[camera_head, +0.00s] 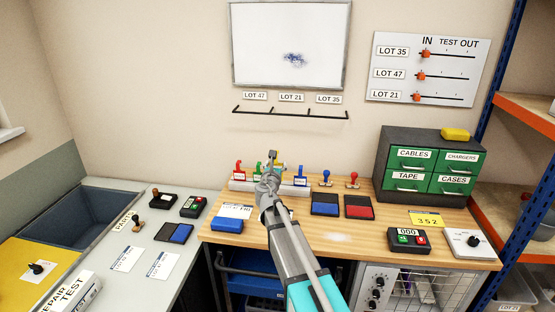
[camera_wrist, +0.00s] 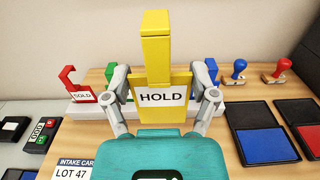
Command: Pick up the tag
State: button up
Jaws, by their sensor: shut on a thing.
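The tag is a yellow plate with a white label reading HOLD (camera_wrist: 161,79) and a tall yellow upper part. In the wrist view my gripper (camera_wrist: 165,95) has one finger at each side edge of the tag and is shut on it. In the head view my gripper (camera_head: 272,170) is over the back of the wooden bench, at the white tag rack (camera_head: 240,186), and hides most of the yellow tag. Red, green and blue tags stand in the rack; the red tag (camera_wrist: 78,86) reads SOLD. I cannot tell whether the yellow tag still touches the rack.
Blue (camera_head: 325,204) and red (camera_head: 358,206) ink pads and two stamps are right of my gripper. A blue block (camera_head: 227,225) and an intake card (camera_head: 237,211) lie to its left. A green drawer cabinet (camera_head: 431,164) stands at back right. A hook rail (camera_head: 290,112) hangs above.

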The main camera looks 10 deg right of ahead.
aim_at(276, 163)
jog(key=shift+s+a+r+p, duration=0.2)
jog(key=shift+s+r, duration=0.05)
jog(key=shift+s, duration=0.35)
jog(key=shift+s+a+r+p, duration=0.2)
jog(key=shift+s+r, duration=0.1)
jog(key=shift+s, duration=0.25)
jog(key=shift+s+a+r+p, duration=0.15)
jog(key=shift+s+r+p, duration=0.1)
jog(key=shift+s, duration=0.35)
